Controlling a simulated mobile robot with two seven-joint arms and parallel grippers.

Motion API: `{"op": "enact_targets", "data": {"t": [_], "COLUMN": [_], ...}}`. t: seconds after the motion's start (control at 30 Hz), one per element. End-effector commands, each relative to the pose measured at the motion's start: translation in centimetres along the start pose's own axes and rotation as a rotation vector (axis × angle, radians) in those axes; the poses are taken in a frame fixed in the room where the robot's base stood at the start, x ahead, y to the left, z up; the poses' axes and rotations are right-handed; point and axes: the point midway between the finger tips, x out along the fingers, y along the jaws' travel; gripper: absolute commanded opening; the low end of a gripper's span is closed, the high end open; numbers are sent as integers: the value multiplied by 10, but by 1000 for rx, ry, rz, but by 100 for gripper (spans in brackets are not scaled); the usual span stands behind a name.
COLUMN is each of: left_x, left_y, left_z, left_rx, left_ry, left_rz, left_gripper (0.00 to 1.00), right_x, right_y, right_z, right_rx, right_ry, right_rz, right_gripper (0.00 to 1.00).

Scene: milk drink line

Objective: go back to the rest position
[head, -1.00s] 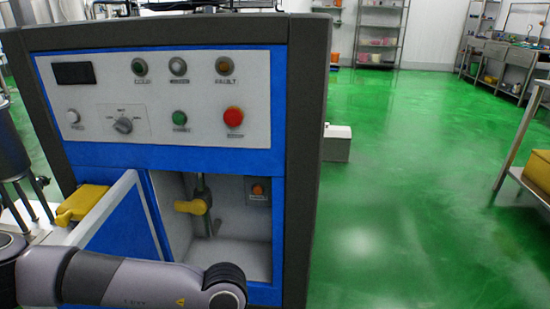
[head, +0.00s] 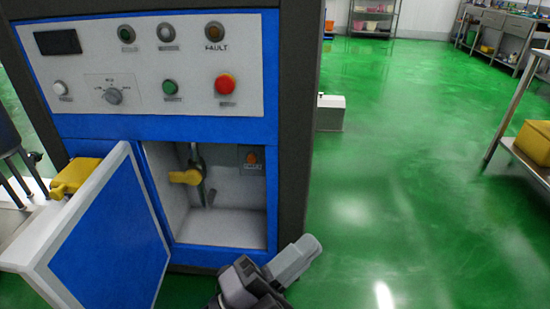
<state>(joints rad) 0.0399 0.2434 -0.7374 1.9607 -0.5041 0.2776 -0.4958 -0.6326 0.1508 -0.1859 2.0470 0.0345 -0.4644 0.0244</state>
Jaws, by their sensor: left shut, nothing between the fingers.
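My left gripper (head: 245,281) is low in the head view, in front of the bottom edge of the machine cabinet. It is dark, shut and empty, with a light grey part of my arm beside it. It appears apart from the cabinet door (head: 112,236), which stands open to the left. My right gripper is not in view.
The open compartment (head: 228,232) holds a yellow valve handle (head: 186,177) and an orange button (head: 252,158). Above is a control panel (head: 140,72) with a red button (head: 225,84). Green floor (head: 400,190) is clear to the right, up to a metal table (head: 508,112).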

Motion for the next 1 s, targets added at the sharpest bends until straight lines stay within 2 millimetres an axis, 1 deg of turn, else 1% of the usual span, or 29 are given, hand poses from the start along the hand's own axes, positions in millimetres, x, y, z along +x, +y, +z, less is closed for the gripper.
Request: {"op": "enact_targets", "data": {"t": [0.03, 0.07, 0.1, 0.17, 0.2, 0.27, 0.3, 0.37, 0.4, 0.47, 0.5, 0.57, 0.6, 0.63, 0.67, 0.7, 0.87, 1.0], "left_x": [-17, -27, -44, -72, -94, -128, -152, -187, -210, -243, -264, -296, -317, -330, -315, -310, -300, -289], "left_y": [8, 12, 19, 33, 42, 57, 67, 81, 90, 102, 109, 119, 125, 127, 111, 103, 77, 50], "left_z": [24, 38, 56, 79, 92, 108, 115, 122, 124, 124, 122, 116, 111, 107, 106, 105, 97, 89], "left_rx": [-120, -189, -280, -417, -507, -636, -717, -830, -899, -996, -1056, -1141, -1194, -1228, -1215, -1208, -1196, -1186], "left_ry": [-133, -210, -311, -464, -565, -710, -804, -936, -1017, -1135, -1210, -1319, -1391, -1439, -1414, -1408, -1411, -1411], "left_rz": [12, 18, 24, 31, 32, 30, 27, 19, 11, -3, -13, -31, -44, -53, -54, -53, -51, -52], "left_gripper": [0, 0, 0, 0, 0, 0, 0, 0, 0, 0, 0, 0, 0, 0, 0, 0, 0, 0], "right_x": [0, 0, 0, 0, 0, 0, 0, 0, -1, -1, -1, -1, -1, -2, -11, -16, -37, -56], "right_y": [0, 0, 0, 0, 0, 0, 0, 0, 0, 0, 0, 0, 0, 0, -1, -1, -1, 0], "right_z": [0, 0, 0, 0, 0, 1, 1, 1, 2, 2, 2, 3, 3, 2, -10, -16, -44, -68], "right_rx": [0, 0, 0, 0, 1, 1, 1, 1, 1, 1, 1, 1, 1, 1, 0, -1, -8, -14], "right_ry": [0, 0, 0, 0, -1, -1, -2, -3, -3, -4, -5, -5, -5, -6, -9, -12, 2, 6], "right_rz": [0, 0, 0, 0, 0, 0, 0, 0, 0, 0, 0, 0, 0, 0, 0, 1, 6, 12], "right_gripper": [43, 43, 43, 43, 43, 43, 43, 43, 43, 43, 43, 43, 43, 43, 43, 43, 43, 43]}}
